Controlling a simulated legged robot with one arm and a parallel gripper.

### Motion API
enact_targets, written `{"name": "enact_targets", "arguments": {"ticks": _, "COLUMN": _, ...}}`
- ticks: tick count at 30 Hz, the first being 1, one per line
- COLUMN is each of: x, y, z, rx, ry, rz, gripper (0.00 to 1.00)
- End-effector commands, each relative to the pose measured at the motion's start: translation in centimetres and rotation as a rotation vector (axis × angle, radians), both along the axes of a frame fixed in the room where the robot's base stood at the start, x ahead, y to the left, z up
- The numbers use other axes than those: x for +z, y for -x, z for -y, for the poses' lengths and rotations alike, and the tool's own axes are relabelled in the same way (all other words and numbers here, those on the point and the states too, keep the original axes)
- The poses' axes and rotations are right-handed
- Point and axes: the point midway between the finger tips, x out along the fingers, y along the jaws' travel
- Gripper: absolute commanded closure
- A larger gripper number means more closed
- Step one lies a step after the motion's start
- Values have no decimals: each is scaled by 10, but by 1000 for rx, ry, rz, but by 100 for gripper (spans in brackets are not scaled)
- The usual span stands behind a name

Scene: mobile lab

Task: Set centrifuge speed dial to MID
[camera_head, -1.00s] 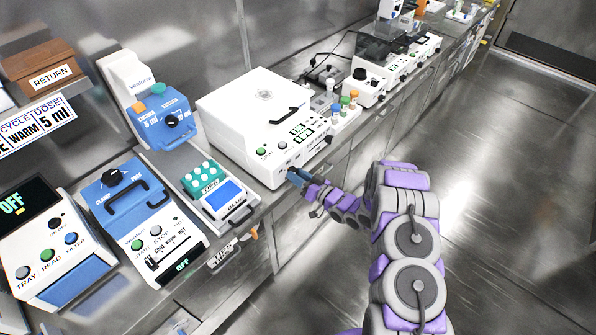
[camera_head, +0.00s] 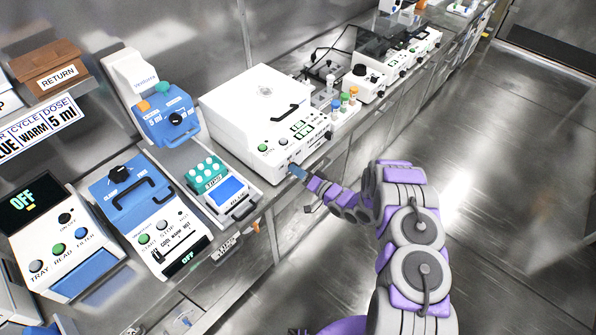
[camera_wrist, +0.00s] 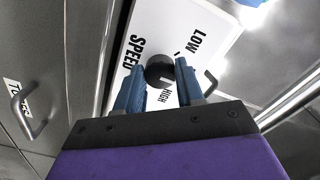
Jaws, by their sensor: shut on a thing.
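The white centrifuge (camera_head: 262,108) stands on the bench with a black handle on its lid and buttons on its sloped face. In the wrist view the black speed dial (camera_wrist: 158,74) sits on a white panel (camera_wrist: 150,38) marked SPEED, LOW and HIGH. My gripper (camera_wrist: 160,68) has its two blue fingers on either side of the dial, shut on it. The fingers and the black gripper body hide part of the panel. I cannot tell clearly where the dial's pointer is.
Left of the centrifuge are a teal tube rack device (camera_head: 212,178), a blue clamp machine (camera_head: 150,215) and a white reader (camera_head: 68,235). Small coloured-cap vials (camera_head: 345,99) stand to its right. The floor (camera_head: 510,190) beside the bench is clear.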

Motion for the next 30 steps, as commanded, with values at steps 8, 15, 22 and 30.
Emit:
{"name": "enact_targets", "arguments": {"ticks": 8, "x": 1, "y": -3, "z": 3, "rx": -10, "ry": -3, "rz": -1, "gripper": 93}}
{"name": "enact_targets", "arguments": {"ticks": 15, "x": 1, "y": -3, "z": 3, "rx": -9, "ry": -2, "rz": 0, "gripper": 51}}
{"name": "enact_targets", "arguments": {"ticks": 22, "x": 1, "y": 0, "z": 2, "rx": -4, "ry": -2, "rz": -1, "gripper": 37}}
{"name": "enact_targets", "arguments": {"ticks": 30, "x": 0, "y": 4, "z": 7, "rx": -4, "ry": -1, "rz": -2, "gripper": 37}}
